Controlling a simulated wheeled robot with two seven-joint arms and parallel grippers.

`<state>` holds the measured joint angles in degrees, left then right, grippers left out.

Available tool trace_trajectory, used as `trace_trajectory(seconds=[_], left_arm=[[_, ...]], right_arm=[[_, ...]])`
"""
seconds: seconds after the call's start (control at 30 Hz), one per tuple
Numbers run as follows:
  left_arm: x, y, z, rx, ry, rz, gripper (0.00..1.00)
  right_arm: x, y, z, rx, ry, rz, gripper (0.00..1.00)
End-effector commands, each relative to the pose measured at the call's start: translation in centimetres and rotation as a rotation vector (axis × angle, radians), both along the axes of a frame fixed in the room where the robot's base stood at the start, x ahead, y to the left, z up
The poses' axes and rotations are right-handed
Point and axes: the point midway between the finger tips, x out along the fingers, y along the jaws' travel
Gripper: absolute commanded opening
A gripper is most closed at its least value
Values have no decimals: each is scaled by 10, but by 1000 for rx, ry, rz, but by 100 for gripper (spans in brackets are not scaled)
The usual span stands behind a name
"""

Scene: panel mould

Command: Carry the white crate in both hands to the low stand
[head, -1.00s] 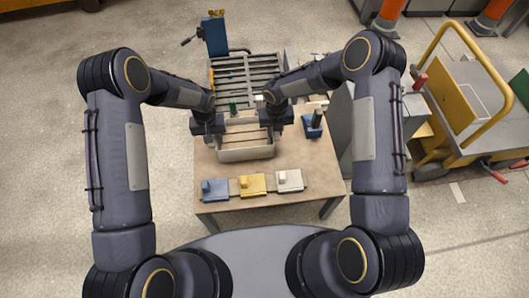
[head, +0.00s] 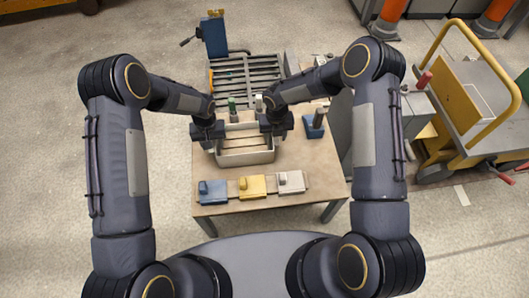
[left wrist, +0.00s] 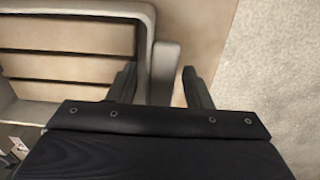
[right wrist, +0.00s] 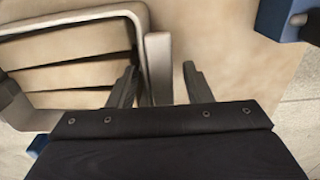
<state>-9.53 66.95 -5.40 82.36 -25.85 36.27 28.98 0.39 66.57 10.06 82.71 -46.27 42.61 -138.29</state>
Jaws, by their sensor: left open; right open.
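The white crate (head: 246,157) stands on the wooden table, with slats showing inside it. My left gripper (head: 209,146) is at its left side. In the left wrist view the left gripper's (left wrist: 160,85) open fingers lie either side of the crate's upright handle plate (left wrist: 164,65). My right gripper (head: 274,139) is at its right side. In the right wrist view the right gripper's (right wrist: 158,85) open fingers straddle the other handle plate (right wrist: 158,60). Neither gripper is clamped. I cannot make out which thing is the low stand.
On the table (head: 320,180), blue (head: 211,192), yellow (head: 252,187) and white (head: 291,182) blocks lie in front of the crate. A blue piece with a dark cylinder (head: 315,124) stands at right. A grey ribbed frame (head: 235,75) is behind. A yellow-handled cart (head: 465,115) is at far right.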

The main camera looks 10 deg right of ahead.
Motion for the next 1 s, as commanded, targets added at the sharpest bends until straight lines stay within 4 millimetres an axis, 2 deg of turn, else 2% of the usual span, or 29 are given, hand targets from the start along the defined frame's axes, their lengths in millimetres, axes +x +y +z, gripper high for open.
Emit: trace_trajectory(seconds=[0.13, 0.23, 0.5, 0.7, 0.87, 1.0], left_arm=[[1, 0, 5, 0, -1, 0, 45], [2, 0, 17, -1, -4, 0, 45], [2, 0, 74, -1, -5, 1, 45], [1, 0, 107, -1, -3, 0, 45], [0, 0, 118, 0, 0, 0, 45], [0, 0, 120, 0, 0, 0, 45]], right_arm=[[0, 0, 0, 0, 0, 0, 45], [0, 0, 0, 1, 0, 0, 45], [0, 0, 0, 1, 0, 0, 45], [0, 0, 0, 1, 0, 0, 45], [0, 0, 1, 1, -1, 0, 45], [1, 0, 16, 1, -3, -1, 45]])
